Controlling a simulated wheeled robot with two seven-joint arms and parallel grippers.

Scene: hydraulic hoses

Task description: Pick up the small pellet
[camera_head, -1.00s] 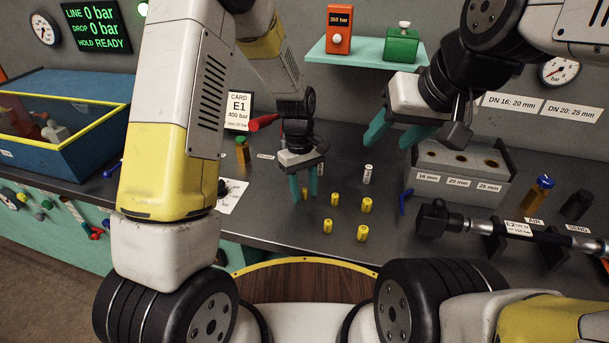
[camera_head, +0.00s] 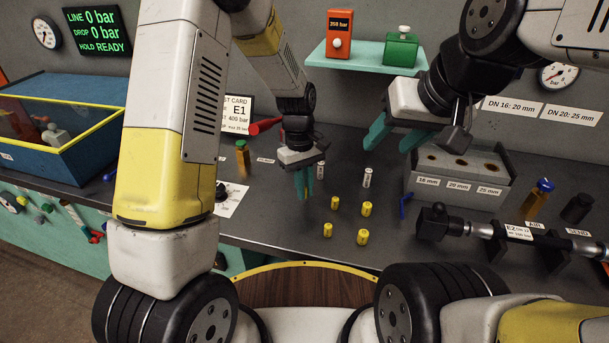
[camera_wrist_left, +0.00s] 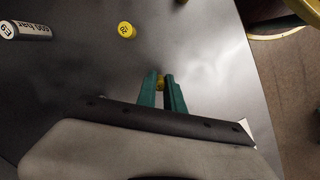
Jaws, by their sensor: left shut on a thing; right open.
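My left gripper (camera_head: 304,184) points down over the dark bench top, its teal fingers shut on a small yellow pellet. In the left wrist view the held pellet (camera_wrist_left: 161,83) shows between the fingertips (camera_wrist_left: 162,86). Whether it touches the bench is hard to tell. More yellow pellets stand to its right in the head view: one (camera_head: 335,202), another (camera_head: 367,209), and two nearer ones (camera_head: 328,230) (camera_head: 362,237). The left wrist view shows a loose yellow pellet (camera_wrist_left: 126,30) with a marked end. My right gripper (camera_head: 397,136) is open and empty, above the bench at right.
A white labelled cylinder (camera_head: 367,177) stands behind the pellets; another (camera_head: 320,170) is beside my left gripper. A grey block with holes (camera_head: 458,172) stands at right, a hose fixture (camera_head: 519,232) in front of it. A blue bin (camera_head: 60,140) is at left.

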